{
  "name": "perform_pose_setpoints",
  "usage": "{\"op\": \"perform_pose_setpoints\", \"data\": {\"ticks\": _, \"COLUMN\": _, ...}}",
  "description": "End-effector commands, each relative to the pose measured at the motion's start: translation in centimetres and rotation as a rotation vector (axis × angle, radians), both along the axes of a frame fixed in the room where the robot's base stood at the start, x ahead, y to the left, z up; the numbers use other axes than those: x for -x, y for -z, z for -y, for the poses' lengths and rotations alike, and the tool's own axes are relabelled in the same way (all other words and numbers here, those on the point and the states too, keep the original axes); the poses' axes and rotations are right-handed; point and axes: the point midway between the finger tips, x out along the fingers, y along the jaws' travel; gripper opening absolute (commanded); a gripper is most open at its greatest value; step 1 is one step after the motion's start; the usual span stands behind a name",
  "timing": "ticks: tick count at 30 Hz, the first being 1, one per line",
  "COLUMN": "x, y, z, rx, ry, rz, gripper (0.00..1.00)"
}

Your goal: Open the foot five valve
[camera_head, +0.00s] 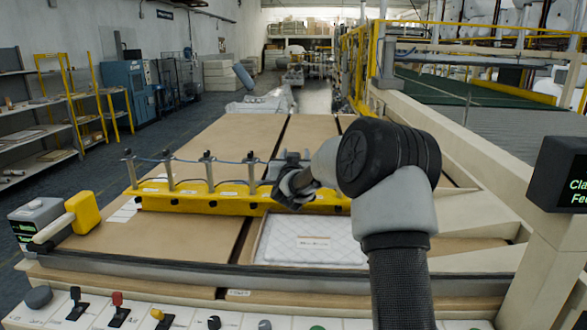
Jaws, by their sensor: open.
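A yellow bar (190,198) lies across the table and carries a row of upright grey posts, such as this post (208,172), linked by a thin blue line. Small dark fittings (211,209) sit along its front face. I cannot tell which part is the foot five valve; no label for it is readable. My gripper (287,193) is open at the right part of the bar, in front of a post there. It hides part of that post and of the bar. I cannot tell whether it touches them.
A white quilted pad (310,246) lies in front of the bar. A control panel with switches (117,312) runs along the near edge. A grey box with a yellow lever (83,212) stands at left, and a black display (563,175) at right. The brown table behind is mostly clear.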

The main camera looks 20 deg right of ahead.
Motion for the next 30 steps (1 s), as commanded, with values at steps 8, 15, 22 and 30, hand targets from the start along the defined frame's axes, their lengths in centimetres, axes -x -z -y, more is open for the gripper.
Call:
{"op": "perform_pose_setpoints", "data": {"ticks": 8, "x": 6.6, "y": -0.1, "z": -2.8, "rx": 0.003, "ry": -0.003, "rz": 0.0, "gripper": 0.43}}
{"op": "perform_pose_setpoints", "data": {"ticks": 15, "x": 10.9, "y": -0.1, "z": -4.5, "rx": 0.001, "ry": -0.002, "rz": 0.001, "gripper": 0.43}}
{"op": "perform_pose_setpoints", "data": {"ticks": 22, "x": 12.5, "y": -0.1, "z": -5.0, "rx": 0.0, "ry": -0.001, "rz": 0.001, "gripper": 0.43}}
{"op": "perform_pose_setpoints", "data": {"ticks": 30, "x": 12.6, "y": -0.1, "z": -5.0, "rx": 0.0, "ry": -0.001, "rz": 0.001, "gripper": 0.43}}
